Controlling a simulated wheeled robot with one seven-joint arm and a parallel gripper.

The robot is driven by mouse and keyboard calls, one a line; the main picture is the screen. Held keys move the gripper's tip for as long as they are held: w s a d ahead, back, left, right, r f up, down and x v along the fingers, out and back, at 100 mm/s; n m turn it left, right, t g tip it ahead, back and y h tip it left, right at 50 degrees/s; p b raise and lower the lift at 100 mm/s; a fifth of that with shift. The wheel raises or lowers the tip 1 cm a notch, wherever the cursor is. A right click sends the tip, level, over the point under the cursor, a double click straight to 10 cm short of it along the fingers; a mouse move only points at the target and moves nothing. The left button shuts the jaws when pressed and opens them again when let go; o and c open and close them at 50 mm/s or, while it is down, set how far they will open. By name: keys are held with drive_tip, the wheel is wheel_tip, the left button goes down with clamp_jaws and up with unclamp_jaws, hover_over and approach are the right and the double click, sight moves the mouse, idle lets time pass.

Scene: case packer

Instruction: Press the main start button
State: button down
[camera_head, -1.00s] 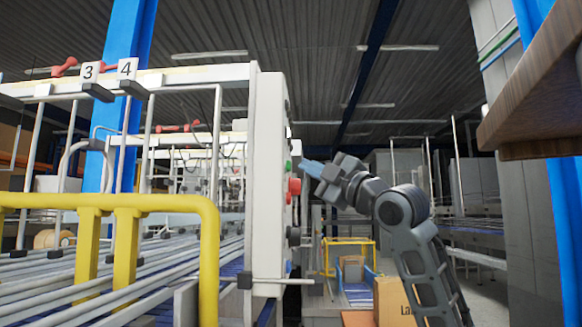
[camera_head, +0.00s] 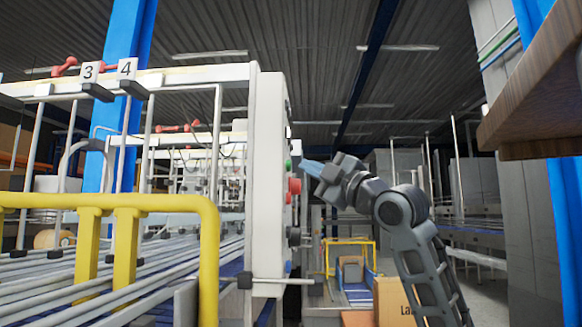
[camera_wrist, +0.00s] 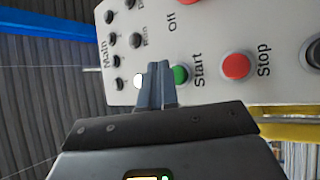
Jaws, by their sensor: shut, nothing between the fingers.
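A pale control panel fills the upper part of the wrist view. A green button (camera_wrist: 180,75) labelled "Start" sits on it, just right of my gripper's fingertips (camera_wrist: 160,68). A red button (camera_wrist: 235,66) labelled "Stop" is further right. A white round button (camera_wrist: 137,82) shows at the left of the fingers, partly hidden by them. My gripper is shut and empty, pointing at the panel. In the head view, my gripper (camera_head: 306,165) is close to the right side of the panel box (camera_head: 268,180), near the green button (camera_head: 288,165). I cannot tell whether it touches.
Several dark knobs (camera_wrist: 112,60) and a red button (camera_wrist: 188,5) labelled "Off" are on the panel. A yellow rail (camera_head: 208,250) and roller conveyor lie left of the panel. A wooden board (camera_head: 530,85) juts in at the upper right. A cardboard box (camera_head: 393,300) is below my arm.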

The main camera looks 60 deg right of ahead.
drive_tip(key=shift+w, duration=0.1)
drive_tip(key=shift+w+a, duration=0.15)
drive_tip(key=shift+w, duration=0.1)
drive_tip(key=shift+w+a, duration=0.2)
drive_tip(key=shift+w, duration=0.3)
idle(0.8)
drive_tip(key=shift+s+b, duration=0.1)
drive_tip(key=shift+b, duration=0.2)
drive_tip(key=shift+s+d+b, duration=0.3)
drive_tip(key=shift+s+b, duration=0.05)
drive_tip(key=shift+s, duration=0.4)
drive_tip(key=s, duration=0.1)
drive_tip(key=s+d+b, duration=0.1)
drive_tip(key=s, duration=0.1)
drive_tip(key=s+d+b, duration=0.1)
drive_tip(key=shift+s, duration=0.35)
idle(0.9)
